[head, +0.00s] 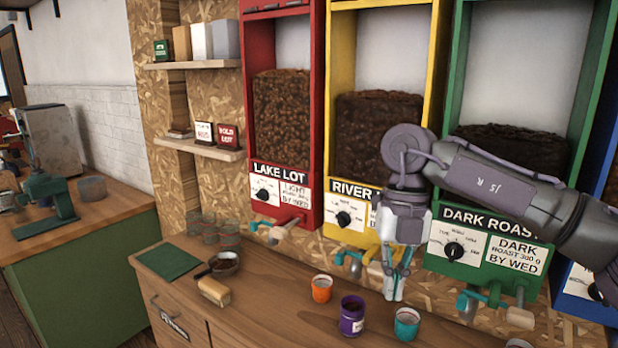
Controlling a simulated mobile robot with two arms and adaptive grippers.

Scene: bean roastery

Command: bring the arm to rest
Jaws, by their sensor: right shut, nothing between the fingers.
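My right gripper (395,285) hangs pointing down in front of the gap between the yellow and green bean dispensers. Its fingers are shut with nothing between them. It is above the wooden counter (270,308), behind and above the purple and teal cups. My right arm (495,188) comes in from the right and covers part of the green dispenser (452,250) and the yellow dispenser's label. My left gripper is not in view.
On the counter stand an orange cup (322,289), a purple cup (352,316) and a teal cup (406,324), close below the gripper. A dark scoop (223,264), a block brush (214,291) and a green mat (167,262) lie left. The red dispenser (281,120) has a protruding tap.

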